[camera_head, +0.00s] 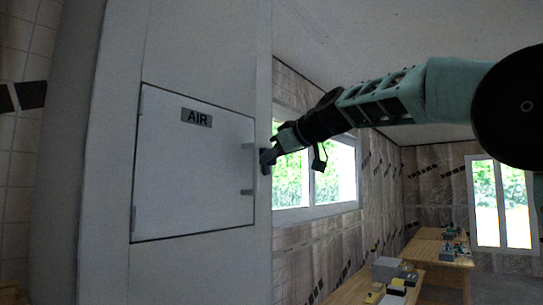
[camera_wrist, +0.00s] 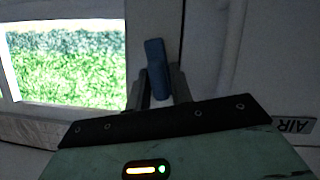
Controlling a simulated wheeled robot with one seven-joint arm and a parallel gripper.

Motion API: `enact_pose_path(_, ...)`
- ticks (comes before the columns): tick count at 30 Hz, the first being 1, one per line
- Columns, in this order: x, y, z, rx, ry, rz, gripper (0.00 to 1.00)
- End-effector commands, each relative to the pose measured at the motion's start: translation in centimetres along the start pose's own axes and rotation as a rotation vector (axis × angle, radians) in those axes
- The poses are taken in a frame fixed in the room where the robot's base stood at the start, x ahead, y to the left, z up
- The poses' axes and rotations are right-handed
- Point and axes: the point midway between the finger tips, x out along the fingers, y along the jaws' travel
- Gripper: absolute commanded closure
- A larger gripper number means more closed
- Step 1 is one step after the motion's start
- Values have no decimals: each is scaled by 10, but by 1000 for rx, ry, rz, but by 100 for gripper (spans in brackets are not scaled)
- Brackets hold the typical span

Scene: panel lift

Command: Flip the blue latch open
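The blue latch (camera_wrist: 157,68) is a narrow bar in the wrist view, slightly tilted, standing between the tips of my gripper (camera_wrist: 160,82). One finger is on each side of it; I cannot tell whether they press on it or leave a small gap. In the head view my gripper (camera_head: 270,158) reaches from the right to the edge of a grey cabinet (camera_head: 190,60). The latch is hard to pick out there, mostly hidden by the dark fingertips. A panel marked AIR (camera_head: 185,170) lies flush in the cabinet face, closed.
A window (camera_head: 330,180) is behind my gripper, and it is bright at the left of the wrist view (camera_wrist: 70,65). Wooden tables (camera_head: 430,265) with small items stand at the lower right, away from the cabinet. A second window (camera_head: 500,205) is at the far right.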

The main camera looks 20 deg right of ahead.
Motion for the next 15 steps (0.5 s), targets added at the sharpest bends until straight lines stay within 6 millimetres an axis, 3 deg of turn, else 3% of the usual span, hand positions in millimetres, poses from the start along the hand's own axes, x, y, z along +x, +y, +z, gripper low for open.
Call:
enact_pose_path(1,0,0,0,0,0,0,92)
enact_pose_path(2,0,0,0,0,0,0,100)
enact_pose_path(8,0,3,0,35,0,-12,100)
enact_pose_path(15,0,12,0,227,2,-92,100)
